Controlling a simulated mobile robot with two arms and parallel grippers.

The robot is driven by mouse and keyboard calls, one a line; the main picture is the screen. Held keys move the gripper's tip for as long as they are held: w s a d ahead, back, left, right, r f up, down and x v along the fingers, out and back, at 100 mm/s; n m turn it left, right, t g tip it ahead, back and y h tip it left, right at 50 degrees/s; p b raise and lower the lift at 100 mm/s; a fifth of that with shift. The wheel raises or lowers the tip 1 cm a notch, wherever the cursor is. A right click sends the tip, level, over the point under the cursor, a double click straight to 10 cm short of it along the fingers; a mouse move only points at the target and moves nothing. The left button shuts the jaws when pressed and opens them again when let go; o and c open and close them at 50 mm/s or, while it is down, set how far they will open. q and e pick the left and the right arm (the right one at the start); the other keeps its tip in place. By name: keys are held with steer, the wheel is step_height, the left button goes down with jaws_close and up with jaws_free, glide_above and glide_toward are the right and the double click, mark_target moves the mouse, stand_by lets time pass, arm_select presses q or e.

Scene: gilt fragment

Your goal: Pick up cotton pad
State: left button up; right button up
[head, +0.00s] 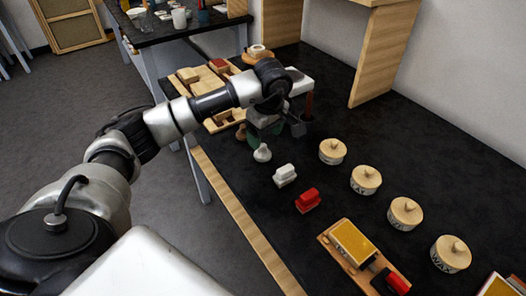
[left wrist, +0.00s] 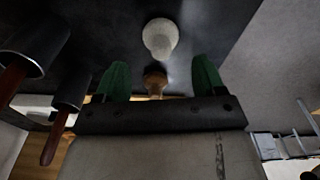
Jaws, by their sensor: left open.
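A small white rounded piece with a knob, which looks like the cotton pad (head: 262,153), stands on the black tabletop (head: 330,205), just on the near side of my left gripper (head: 262,132). The left wrist view shows a white rounded piece (left wrist: 160,38), apparently the same one, beyond the fingertips. My left gripper, with green fingers, is open and also shows in the left wrist view (left wrist: 160,70). A tan-brown knobbed piece (left wrist: 155,83) shows between its fingers there; I cannot tell its depth. In the head view the arm partly hides the fingers. My right gripper is not in view.
Dark hammer-like tools (left wrist: 70,95) stand close beside the left gripper. A white-handled block (head: 285,175), a red block (head: 308,200), several lidded wooden jars (head: 366,180) and a wooden tray with a yellow pad (head: 352,245) stand nearer. Wooden boxes (head: 195,78) lie behind the arm.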

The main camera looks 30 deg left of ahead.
mark_target(263, 146)
arm_select(q)
steer(key=f, duration=0.3)
steer(key=f+p, duration=0.1)
steer(key=shift+a+f, duration=0.25)
steer(key=shift+a, duration=0.05)
steer(key=shift+f, duration=0.35)
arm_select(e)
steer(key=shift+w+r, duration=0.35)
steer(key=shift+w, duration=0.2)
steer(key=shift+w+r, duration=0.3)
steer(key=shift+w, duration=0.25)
arm_select(q)
steer(key=shift+c, duration=0.3)
steer(key=c, duration=1)
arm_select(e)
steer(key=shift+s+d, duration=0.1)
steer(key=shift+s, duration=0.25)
arm_select(q)
steer(key=shift+s, duration=0.1)
steer(key=shift+c, duration=0.2)
